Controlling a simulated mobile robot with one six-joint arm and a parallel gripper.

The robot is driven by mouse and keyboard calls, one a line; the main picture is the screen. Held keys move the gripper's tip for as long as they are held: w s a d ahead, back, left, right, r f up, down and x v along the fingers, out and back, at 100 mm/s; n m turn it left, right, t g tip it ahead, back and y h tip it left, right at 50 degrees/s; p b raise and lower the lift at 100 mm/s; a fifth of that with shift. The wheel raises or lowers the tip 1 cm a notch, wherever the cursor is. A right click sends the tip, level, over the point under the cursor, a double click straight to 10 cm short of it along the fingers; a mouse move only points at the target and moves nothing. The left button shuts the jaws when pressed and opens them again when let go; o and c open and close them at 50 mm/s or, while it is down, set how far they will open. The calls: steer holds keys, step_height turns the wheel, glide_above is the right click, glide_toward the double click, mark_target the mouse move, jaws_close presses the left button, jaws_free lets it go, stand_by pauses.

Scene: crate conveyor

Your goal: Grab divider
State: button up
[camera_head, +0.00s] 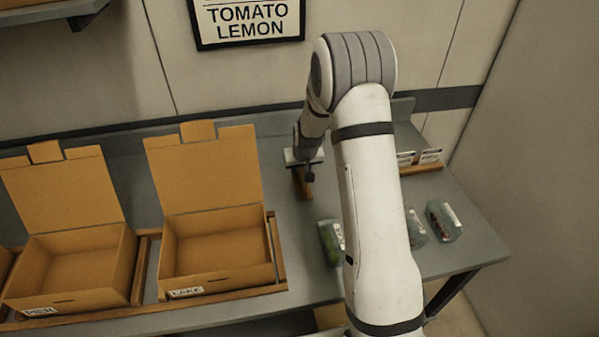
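My gripper (306,174) points down over the grey table behind and right of the box labelled LAKE. A thin brown upright piece (300,185), which looks like a divider, shows right at its fingertips. The fingers are small and dark here. I cannot tell whether they are closed on the piece or only beside it. My white forearm hides part of the table to the right of the gripper.
Two open cardboard boxes, the LAKE box (221,254) and the PIER box (68,270), stand empty on the left in wooden frames. Several clear packs, such as one with green contents (331,242) and one at right (444,221), lie around my forearm. Labelled cards (430,156) stand at back right.

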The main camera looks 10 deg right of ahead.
jaws_close()
stand_by(0.3)
stand_by(0.4)
